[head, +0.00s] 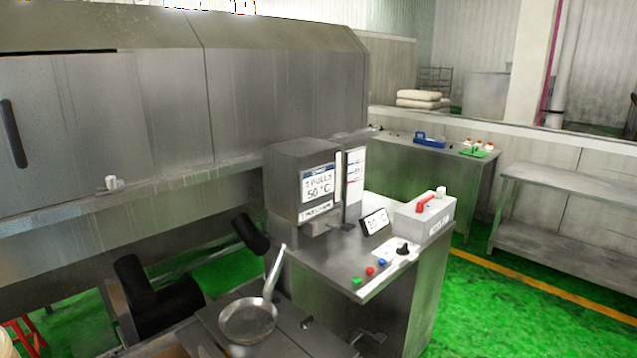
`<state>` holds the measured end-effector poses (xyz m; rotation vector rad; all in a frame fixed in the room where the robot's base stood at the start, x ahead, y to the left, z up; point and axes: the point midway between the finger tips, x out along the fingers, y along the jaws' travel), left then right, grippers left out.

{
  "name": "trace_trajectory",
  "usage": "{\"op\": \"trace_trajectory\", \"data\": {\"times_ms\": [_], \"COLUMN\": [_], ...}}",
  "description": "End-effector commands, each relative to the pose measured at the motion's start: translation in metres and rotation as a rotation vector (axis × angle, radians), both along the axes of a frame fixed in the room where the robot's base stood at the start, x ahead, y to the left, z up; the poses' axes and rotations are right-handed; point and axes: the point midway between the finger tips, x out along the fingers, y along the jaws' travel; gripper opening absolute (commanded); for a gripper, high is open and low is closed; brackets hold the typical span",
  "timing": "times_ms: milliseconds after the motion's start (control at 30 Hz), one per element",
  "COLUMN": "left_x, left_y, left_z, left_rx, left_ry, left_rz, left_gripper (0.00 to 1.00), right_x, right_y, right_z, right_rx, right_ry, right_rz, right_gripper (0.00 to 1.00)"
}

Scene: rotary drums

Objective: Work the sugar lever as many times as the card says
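A white-and-blue card (318,187) is on the front of a grey metal box (290,170) on the steel counter. It reads "PULLS" and "50 °C"; the character before "PULLS" is too small to read surely. A grey box (428,222) with a red lever-like handle (428,204) stands at the counter's right end. Its front label is too small to read, so I cannot tell whether this is the sugar lever. Neither of my grippers can be made out.
A small sign (375,221) reading about "30 °C" stands on the counter. Green, red and blue buttons (370,271) and a black knob (403,249) line its front. A steel pan (247,320) sits lower left. Green floor (500,310) is clear at right.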

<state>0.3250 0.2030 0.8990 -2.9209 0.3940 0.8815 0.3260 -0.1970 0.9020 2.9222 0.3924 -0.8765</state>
Motion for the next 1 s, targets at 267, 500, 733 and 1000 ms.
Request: {"op": "trace_trajectory", "data": {"times_ms": [267, 500, 733, 1000], "left_x": [0.0029, 0.0035, 0.0033, 0.0023], "left_y": [0.0002, -0.0010, -0.0011, -0.0012], "left_z": [0.0014, 0.0019, 0.0019, 0.0013], "left_rx": [0.001, -0.002, -0.002, -0.003], "left_ry": [-0.005, -0.007, -0.006, -0.004], "left_rz": [0.000, 0.000, 0.000, 0.000], "left_gripper": [0.43, 0.43, 0.43, 0.43], "right_x": [-0.0002, -0.0002, -0.0001, -0.0001], "right_y": [-0.0001, -0.0013, -0.0013, -0.0013], "right_z": [-0.0001, -0.0004, -0.0005, -0.0005], "right_rx": [0.000, -0.002, -0.002, -0.002], "right_ry": [0.000, 0.000, 0.000, 0.000], "right_rz": [0.000, 0.000, 0.000, 0.000], "right_gripper": [0.43, 0.13, 0.00, 0.00]}}
